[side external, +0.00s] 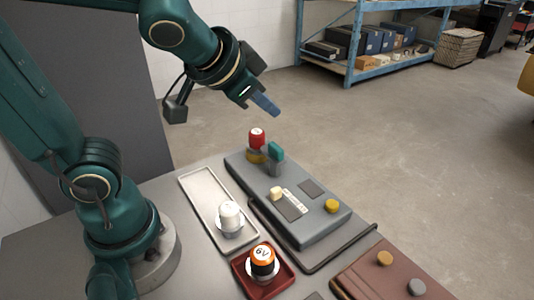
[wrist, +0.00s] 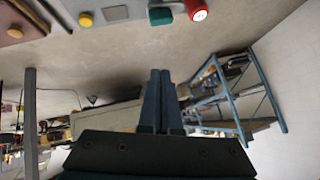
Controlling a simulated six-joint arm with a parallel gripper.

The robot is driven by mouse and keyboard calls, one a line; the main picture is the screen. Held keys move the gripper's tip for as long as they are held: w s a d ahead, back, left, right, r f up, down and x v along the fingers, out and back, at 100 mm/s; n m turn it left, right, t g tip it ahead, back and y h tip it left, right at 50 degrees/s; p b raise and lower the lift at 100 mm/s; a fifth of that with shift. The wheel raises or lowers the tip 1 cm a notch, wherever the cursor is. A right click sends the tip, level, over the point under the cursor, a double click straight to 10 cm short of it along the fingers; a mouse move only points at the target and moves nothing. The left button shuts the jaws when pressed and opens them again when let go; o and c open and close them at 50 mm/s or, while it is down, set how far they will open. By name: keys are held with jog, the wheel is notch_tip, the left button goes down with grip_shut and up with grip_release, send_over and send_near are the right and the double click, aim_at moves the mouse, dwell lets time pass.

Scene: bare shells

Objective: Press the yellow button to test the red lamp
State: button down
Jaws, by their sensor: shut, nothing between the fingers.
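The red lamp (side external: 257,138) stands upright in a brass-coloured socket at the far end of a grey panel (side external: 300,232). It also shows at the top of the wrist view (wrist: 196,10). I cannot tell that it is lit. The yellow button (side external: 332,206) is a round cap at the near right end of the same panel, and it shows at the upper left of the wrist view (wrist: 86,20). My gripper (side external: 267,106) is shut and empty, in the air above the panel's far end, clear of the lamp and well away from the button.
A teal lever (side external: 276,152) and a cream slider knob (side external: 276,193) stand on the panel. A white bulb (side external: 230,217) sits in a pale tray, an orange bulb (side external: 263,262) in a red tray. A brown panel (side external: 365,283) has an orange button (side external: 385,258). The air over the panel is free.

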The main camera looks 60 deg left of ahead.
jog(key=w+d+f+m+t, duration=0.1)
jog(key=w+d+m, duration=0.2)
jog(key=w+d, duration=0.25)
jog(key=m+h, duration=0.2)
jog(key=m, duration=0.1)
send_over(332, 206)
notch_tip(332, 206, down, 4)
jog(key=shift+s+a+f, duration=0.2)
jog(key=shift+s+a, duration=0.05)
jog(key=shift+s, duration=0.1)
jog(key=shift+f, duration=0.1)
jog(key=shift+f, duration=4.3)
jog(key=shift+f, duration=0.15)
jog(key=shift+f, duration=0.25)
